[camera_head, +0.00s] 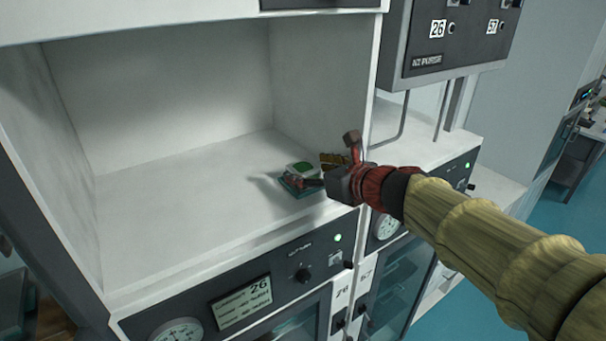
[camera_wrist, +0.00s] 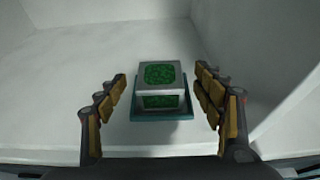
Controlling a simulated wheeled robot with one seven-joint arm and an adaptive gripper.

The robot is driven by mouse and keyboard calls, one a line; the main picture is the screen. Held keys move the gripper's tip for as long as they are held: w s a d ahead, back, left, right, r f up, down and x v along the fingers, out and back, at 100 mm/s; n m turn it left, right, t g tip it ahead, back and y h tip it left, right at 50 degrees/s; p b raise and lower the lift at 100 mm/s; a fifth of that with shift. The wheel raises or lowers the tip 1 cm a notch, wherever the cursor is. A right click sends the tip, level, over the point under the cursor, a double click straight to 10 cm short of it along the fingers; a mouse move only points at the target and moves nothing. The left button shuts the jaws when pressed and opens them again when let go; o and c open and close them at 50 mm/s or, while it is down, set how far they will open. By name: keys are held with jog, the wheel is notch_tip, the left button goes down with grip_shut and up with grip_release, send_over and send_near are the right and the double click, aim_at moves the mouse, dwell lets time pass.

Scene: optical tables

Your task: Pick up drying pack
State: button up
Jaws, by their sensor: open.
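The drying pack (camera_wrist: 161,86) is a small pale box with green panels on its top and front. It sits on a teal tray (camera_wrist: 184,115) on the white shelf. My gripper (camera_wrist: 158,102) is open, with one finger on each side of the pack and gaps to both sides. In the head view the pack (camera_head: 302,168) is partly hidden behind my gripper (camera_head: 322,170), which reaches in from the right. The teal tray (camera_head: 297,191) shows beneath it there.
The pack stands near the right wall (camera_head: 322,75) of the white alcove. The shelf (camera_head: 180,205) to its left is bare. Below the shelf is a dark control panel (camera_head: 318,262) with a display and gauge. A grey unit (camera_head: 440,45) hangs at the upper right.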

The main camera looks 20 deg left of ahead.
aim_at(307, 169)
jog(key=x, duration=0.3)
jog(key=shift+w+f, duration=0.1)
jog(key=shift+f, duration=0.05)
jog(key=shift+c, duration=1.2)
jog(key=c, duration=1.1)
